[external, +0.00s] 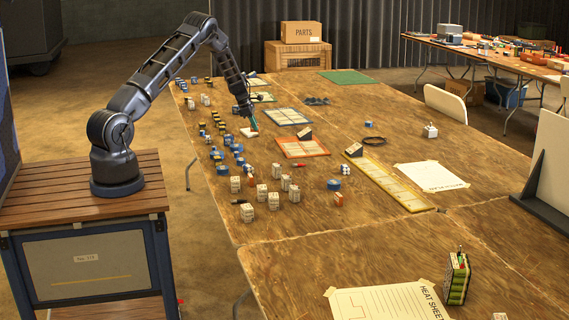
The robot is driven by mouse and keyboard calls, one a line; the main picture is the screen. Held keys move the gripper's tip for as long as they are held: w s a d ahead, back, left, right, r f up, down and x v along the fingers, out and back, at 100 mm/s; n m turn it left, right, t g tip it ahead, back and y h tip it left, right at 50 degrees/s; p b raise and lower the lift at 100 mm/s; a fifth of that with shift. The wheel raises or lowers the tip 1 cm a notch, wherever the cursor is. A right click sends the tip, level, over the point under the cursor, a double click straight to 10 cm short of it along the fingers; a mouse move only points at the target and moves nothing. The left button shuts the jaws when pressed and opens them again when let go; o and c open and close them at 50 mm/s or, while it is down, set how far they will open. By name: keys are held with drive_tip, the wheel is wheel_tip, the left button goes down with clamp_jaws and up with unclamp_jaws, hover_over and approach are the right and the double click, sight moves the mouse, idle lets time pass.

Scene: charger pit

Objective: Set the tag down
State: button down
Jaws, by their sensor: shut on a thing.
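My gripper (251,118) reaches down low over the far left part of the wooden table. It is shut on a small teal piece (254,125), which I take to be the tag. A small whitish flat thing (248,132) lies on the table right below it. Whether the tag touches this thing or the table is too small to tell. The fingers themselves are hard to make out.
Many small blue, yellow and black cells (228,150) stand to the left and nearer. White blocks (274,200) stand toward the front. A blue-edged tray (288,117) and an orange-edged tray (302,147) lie to the right.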

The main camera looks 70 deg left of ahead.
sight(255, 142)
drive_tip(key=shift+f, duration=2.4)
drive_tip(key=c, duration=1.4)
unclamp_jaws()
drive_tip(key=shift+f, duration=0.15)
